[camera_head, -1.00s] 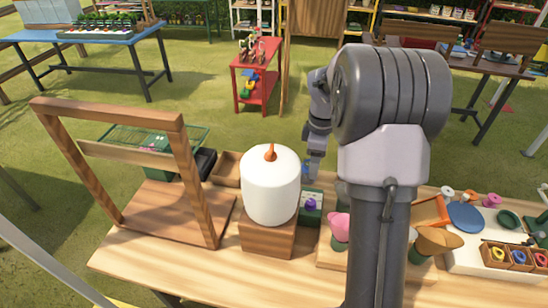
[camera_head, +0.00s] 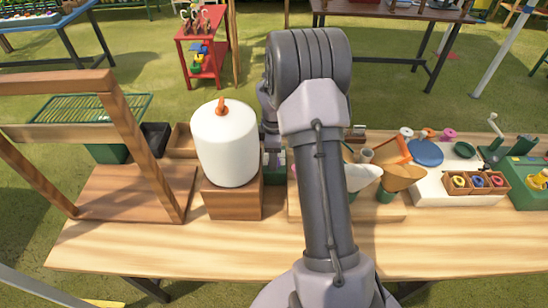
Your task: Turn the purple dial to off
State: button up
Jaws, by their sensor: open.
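The small green box (camera_head: 275,179) that carries the purple dial stands on the wooden bench, just right of the wooden block under the white tank. The dial itself is hidden or too small to make out behind my wrist and gripper. My gripper (camera_head: 274,163) points down at this box, its jaws open and empty. It is partly hidden by my own arm. I cannot tell whether the fingers touch the dial or are around it.
The white tank (camera_head: 225,144) with an orange top stands close left of my gripper on its wooden block (camera_head: 232,201). A wooden frame (camera_head: 150,150) is farther left. Funnels (camera_head: 400,178) and a white tray (camera_head: 435,189) with small parts lie right. The bench's front strip is clear.

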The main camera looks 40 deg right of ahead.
jog(key=shift+c, duration=0.2)
grip_shut()
jog(key=m+p, duration=0.1)
jog(key=m, duration=0.3)
jog(key=shift+r, duration=0.1)
jog(key=m, duration=0.3)
jog(key=shift+m, duration=0.3)
jog(key=m, duration=0.4)
jog(key=shift+w, duration=0.1)
jog(key=shift+m+g, duration=0.3)
jog(key=shift+m, duration=1.8)
